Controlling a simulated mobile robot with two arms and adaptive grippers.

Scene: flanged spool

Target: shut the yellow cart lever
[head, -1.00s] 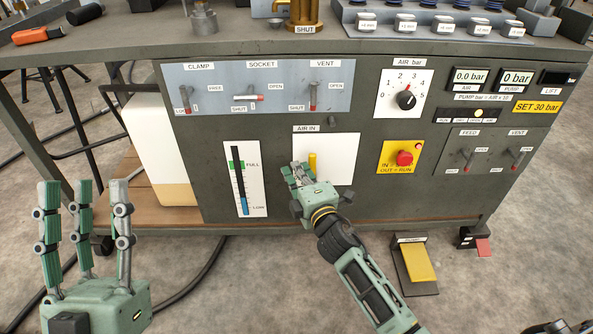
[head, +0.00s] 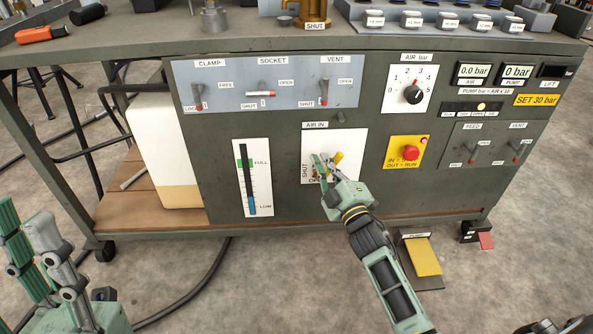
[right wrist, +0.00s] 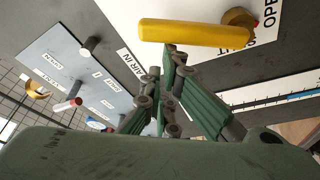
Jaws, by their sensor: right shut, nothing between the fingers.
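The yellow lever (head: 338,158) is on the white AIR IN panel (head: 357,137) on the cart's front. It is short and leans a little to the right of upright; its lower end is hidden behind my right gripper. In the right wrist view the lever (right wrist: 195,33) crosses the top, with its brass pivot (right wrist: 240,18) at the right end. My right gripper (head: 319,160) is shut and empty, with its fingertips just left of the lever; I cannot tell if they touch it. My left gripper (head: 28,222) is open and empty at the lower left, partly cut off.
A level gauge (head: 253,178) is left of the panel. A red button on a yellow plate (head: 408,153) is to the right. Small levers on a blue-grey plate (head: 263,87) sit above. A yellow pedal (head: 422,257) stands on the floor at lower right.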

